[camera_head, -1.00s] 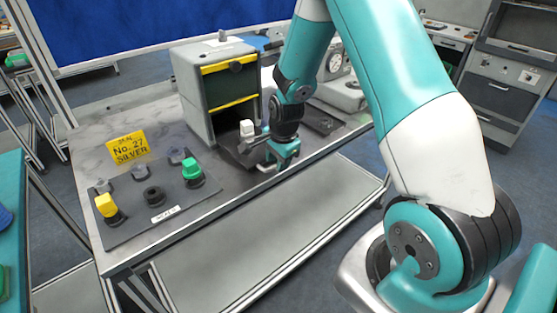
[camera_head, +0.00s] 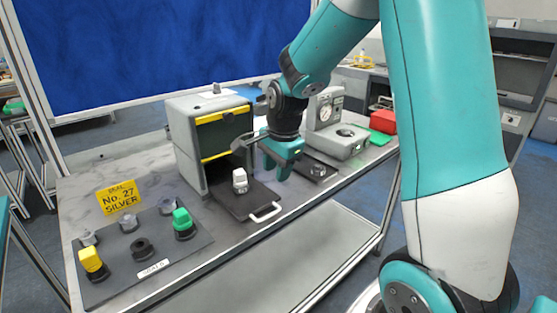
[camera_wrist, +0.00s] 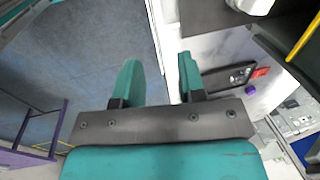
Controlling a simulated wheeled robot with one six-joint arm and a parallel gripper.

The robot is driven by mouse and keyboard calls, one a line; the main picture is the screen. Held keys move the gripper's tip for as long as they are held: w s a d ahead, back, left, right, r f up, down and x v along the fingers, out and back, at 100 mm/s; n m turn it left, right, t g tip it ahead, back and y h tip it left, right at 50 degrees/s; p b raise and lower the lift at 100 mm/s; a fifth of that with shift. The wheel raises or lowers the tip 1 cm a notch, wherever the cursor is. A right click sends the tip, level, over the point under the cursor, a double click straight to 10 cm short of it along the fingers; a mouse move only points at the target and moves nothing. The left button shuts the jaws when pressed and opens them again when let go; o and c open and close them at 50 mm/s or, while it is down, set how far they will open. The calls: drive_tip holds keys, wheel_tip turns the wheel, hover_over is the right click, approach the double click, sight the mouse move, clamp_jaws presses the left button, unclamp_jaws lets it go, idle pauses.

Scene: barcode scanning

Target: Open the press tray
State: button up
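The press (camera_head: 184,140) is a grey box with yellow stripes on the table. Its dark tray (camera_head: 232,204) sticks out of the front opening, with a white handle (camera_head: 265,213) at its near edge. A small pale block (camera_head: 240,181) stands on the tray. My gripper (camera_head: 283,172) is above and to the right of the tray, clear of the handle. In the wrist view, the teal fingers of my gripper (camera_wrist: 160,78) are apart with nothing between them. Part of the dark tray appears to show at the top right there.
A dark board (camera_head: 175,245) at front left holds yellow and green knobs and grey pieces, beside a yellow "SEAL No. 27 SILVER" sign (camera_head: 119,198). Right of my gripper are a dial device (camera_head: 338,140), a green pad (camera_head: 376,136) and a red box (camera_head: 382,121). The aisle is free.

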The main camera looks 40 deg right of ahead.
drive_tip(key=shift+s+r, duration=0.15)
drive_tip(key=shift+r, duration=0.6)
drive_tip(key=shift+s+r, duration=0.15)
drive_tip(key=shift+r, duration=0.55)
